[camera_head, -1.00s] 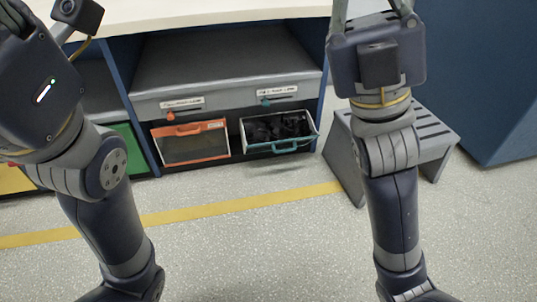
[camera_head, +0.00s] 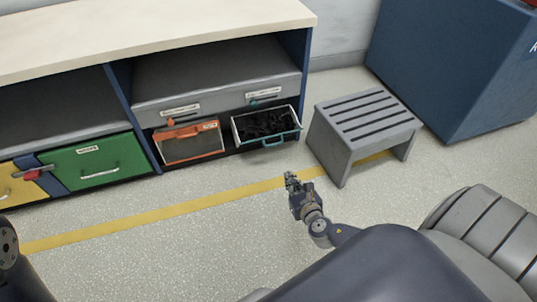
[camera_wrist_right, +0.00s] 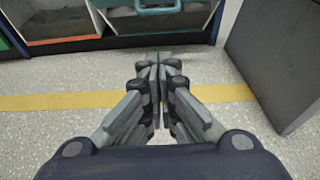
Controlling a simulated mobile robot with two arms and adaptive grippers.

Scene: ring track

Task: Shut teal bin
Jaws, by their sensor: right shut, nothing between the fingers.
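The teal bin (camera_head: 268,141) sits low in the right bay of the shelf unit, with a teal front rim and handle. It is tilted out and open at the top, showing dark contents inside. Its teal handle also shows at the top of the right wrist view (camera_wrist_right: 158,6). My right gripper (camera_head: 290,179) is low over the floor, in front of and a little below the teal bin, apart from it. In the right wrist view its fingers (camera_wrist_right: 160,62) are together and empty. My left gripper is out of view; only part of that arm shows at the lower left.
An orange bin (camera_head: 190,146) is left of the teal bin. A green bin (camera_head: 96,171) is further left. A grey slatted stool (camera_head: 362,125) stands close on the right, with a large blue block (camera_head: 450,65) behind it. A yellow line (camera_head: 180,209) crosses clear floor.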

